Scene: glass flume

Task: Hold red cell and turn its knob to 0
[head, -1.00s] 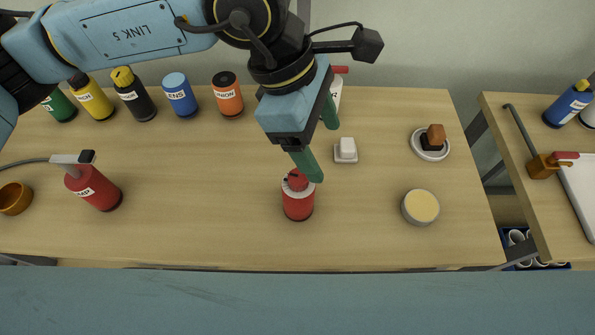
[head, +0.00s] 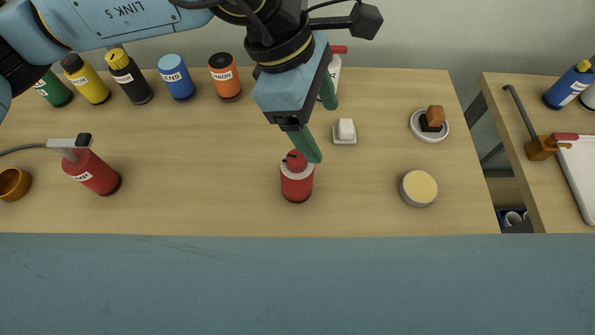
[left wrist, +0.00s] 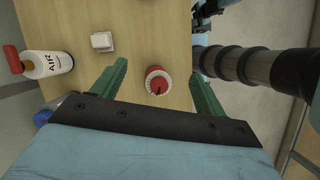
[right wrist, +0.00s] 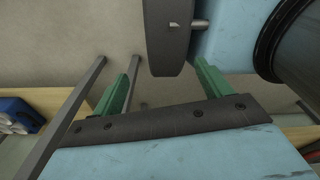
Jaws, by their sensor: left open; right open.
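The red cell (head: 297,186) is a red bottle with a pale ring and a red knob (head: 294,159) on top, standing upright on the wooden table. In the left wrist view, the knob (left wrist: 158,83) shows from above, with a dark pointer over a white dial ring; I cannot read its numbers. My left gripper (head: 322,133) is open over the cell, one finger crossing in front of its top right in the head view. In the left wrist view, the cell sits between the open fingers (left wrist: 158,70), apart from both. My right gripper (right wrist: 166,66) is open and empty, away from the cell.
Several colored bottles stand along the back, including an orange one (head: 225,80). A white switch block (head: 345,131), round tin (head: 419,188) and saucer (head: 429,126) lie right. Table around the cell is clear.

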